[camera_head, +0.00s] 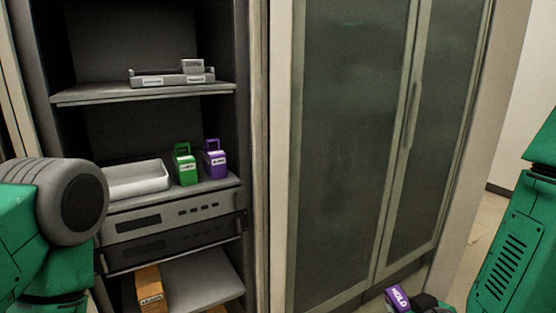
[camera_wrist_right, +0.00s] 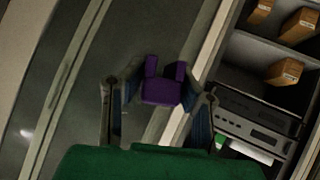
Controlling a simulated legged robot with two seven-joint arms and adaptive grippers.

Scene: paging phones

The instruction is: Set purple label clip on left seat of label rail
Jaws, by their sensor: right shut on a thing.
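The purple label clip (camera_head: 398,298), with white lettering that seems to read HOLD, shows at the bottom edge of the head view. My right gripper (camera_head: 418,303) is shut on it, low in front of the closed cabinet doors. In the right wrist view the purple clip (camera_wrist_right: 162,90) sits between the two fingers of the right gripper (camera_wrist_right: 160,100), its two prongs pointing away. The grey label rail (camera_head: 165,82) lies on the upper shelf, well apart from the clip. It has two white labels and a grey block at its right end; its left part looks bare. My left gripper is out of view.
Below the rail's shelf (camera_head: 80,97) stand a white tray (camera_head: 140,179), a green tagged block (camera_head: 186,168) and a purple one (camera_head: 214,163) on the middle shelf. Cardboard boxes (camera_head: 150,289) are lower down. Closed glass doors (camera_head: 350,130) fill the middle.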

